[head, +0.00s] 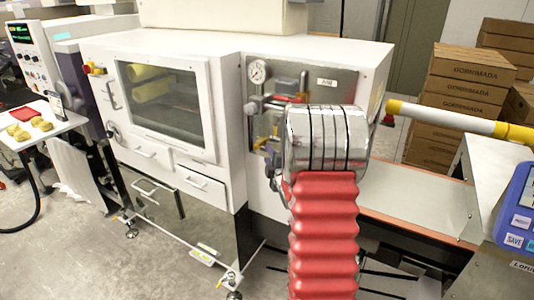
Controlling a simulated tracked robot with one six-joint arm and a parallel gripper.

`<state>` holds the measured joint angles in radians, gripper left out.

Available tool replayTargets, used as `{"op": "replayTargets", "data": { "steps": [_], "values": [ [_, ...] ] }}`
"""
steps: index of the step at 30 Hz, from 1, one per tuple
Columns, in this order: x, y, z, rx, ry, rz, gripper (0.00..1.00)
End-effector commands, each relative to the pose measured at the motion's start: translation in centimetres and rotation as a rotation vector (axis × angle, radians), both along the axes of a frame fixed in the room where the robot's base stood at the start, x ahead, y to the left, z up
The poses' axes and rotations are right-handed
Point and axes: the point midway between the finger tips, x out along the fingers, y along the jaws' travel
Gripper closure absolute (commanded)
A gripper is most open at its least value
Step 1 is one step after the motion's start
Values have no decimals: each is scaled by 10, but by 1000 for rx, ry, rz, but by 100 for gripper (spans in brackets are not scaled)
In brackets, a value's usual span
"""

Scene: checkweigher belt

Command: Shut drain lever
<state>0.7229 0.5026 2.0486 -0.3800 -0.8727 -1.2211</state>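A metal valve panel (340,88) is set in the front of the white machine. It carries a round gauge (258,72), pipes and a small label plate. A red lever-like part (284,99) lies roughly level across the pipes, just left of my chrome arm joint. Small yellow parts (260,142) show lower on the panel. I cannot tell which of these is the drain lever or how it is set. My red bellows arm and chrome joint stand in front of the panel and hide its lower right part. My gripper's fingers do not show; the joint hides what lies beyond it.
The white machine has a window (160,100) and drawers (198,185) on the left. A yellow and white pole (460,118) juts in at right. A belt (415,190) runs right of my arm. Cardboard boxes (455,100) are stacked behind. Floor at lower left is mostly clear.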

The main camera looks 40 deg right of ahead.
Motion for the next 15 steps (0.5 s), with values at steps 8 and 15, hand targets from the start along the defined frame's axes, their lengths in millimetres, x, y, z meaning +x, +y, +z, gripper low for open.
{"op": "replayTargets", "data": {
  "steps": [8,15],
  "values": [
    [30,-14,-5,0,0,0,70],
    [36,-17,-5,0,-1,-1,70]
  ]
}}
